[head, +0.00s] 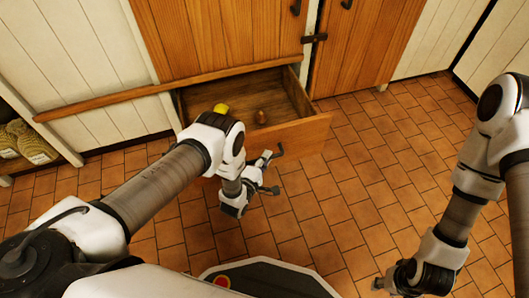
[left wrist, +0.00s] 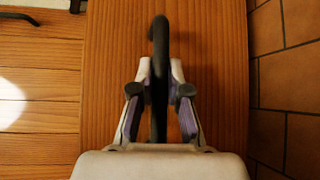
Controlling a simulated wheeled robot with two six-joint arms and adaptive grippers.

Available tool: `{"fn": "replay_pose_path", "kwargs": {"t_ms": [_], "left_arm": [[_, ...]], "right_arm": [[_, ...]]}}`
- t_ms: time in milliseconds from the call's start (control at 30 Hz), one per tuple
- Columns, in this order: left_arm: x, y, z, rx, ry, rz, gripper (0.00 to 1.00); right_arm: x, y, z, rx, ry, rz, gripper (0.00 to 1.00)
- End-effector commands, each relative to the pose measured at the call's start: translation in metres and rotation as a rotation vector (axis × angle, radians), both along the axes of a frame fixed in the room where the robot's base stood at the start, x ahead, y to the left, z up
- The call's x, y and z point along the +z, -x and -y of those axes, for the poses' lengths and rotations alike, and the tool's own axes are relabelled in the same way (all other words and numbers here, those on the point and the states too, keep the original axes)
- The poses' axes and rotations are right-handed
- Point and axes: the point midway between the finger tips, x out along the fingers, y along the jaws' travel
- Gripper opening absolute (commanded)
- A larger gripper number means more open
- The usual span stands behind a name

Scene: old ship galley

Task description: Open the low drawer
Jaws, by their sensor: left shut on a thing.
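The low wooden drawer (head: 306,134) stands pulled out from below the cabinet in the head view, and its inside shows. Its wooden front (left wrist: 218,85) fills the middle of the left wrist view. My left gripper (head: 272,170) is at the outer side of this front. In the left wrist view its two fingers are closed on either side of the dark drawer handle (left wrist: 159,40). In the head view my arm hides part of the drawer front and the handle. My right gripper (head: 382,286) hangs low over the floor at the lower right, away from the drawer; its finger gap is unclear.
A yellow object (head: 221,108) and a small brown object (head: 261,117) lie in the drawer. Wooden cabinet doors (head: 225,40) rise above it. A shelf with sack-like things (head: 30,142) is at the left. The tiled floor (head: 350,195) is clear between my arms.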

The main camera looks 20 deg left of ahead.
Motion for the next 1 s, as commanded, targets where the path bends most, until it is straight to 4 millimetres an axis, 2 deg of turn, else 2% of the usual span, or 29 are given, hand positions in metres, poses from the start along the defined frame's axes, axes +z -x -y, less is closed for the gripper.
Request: {"fn": "replay_pose_path", "kwargs": {"t_ms": [500, 533, 600, 867, 1000], "left_arm": [[0.000, 0.004, 0.002, 0.002, -0.001, -0.001, 0.00], [0.000, 0.004, 0.002, 0.002, -0.001, -0.001, 0.22], [0.000, 0.004, 0.002, 0.002, 0.000, 0.000, 0.41], [0.000, 0.004, 0.002, 0.001, 0.000, 0.000, 0.41], [0.000, 0.012, 0.000, 0.001, -0.001, -0.002, 0.41]], "right_arm": [[0.002, 0.000, 0.000, 0.000, 0.000, 0.000, 0.40], [0.002, 0.000, 0.000, 0.000, 0.000, 0.000, 0.40], [0.002, 0.000, 0.000, 0.000, 0.000, 0.000, 0.40], [0.002, 0.000, 0.000, 0.000, 0.000, 0.000, 0.40], [0.002, 0.000, 0.000, 0.000, 0.000, 0.000, 0.40]]}}
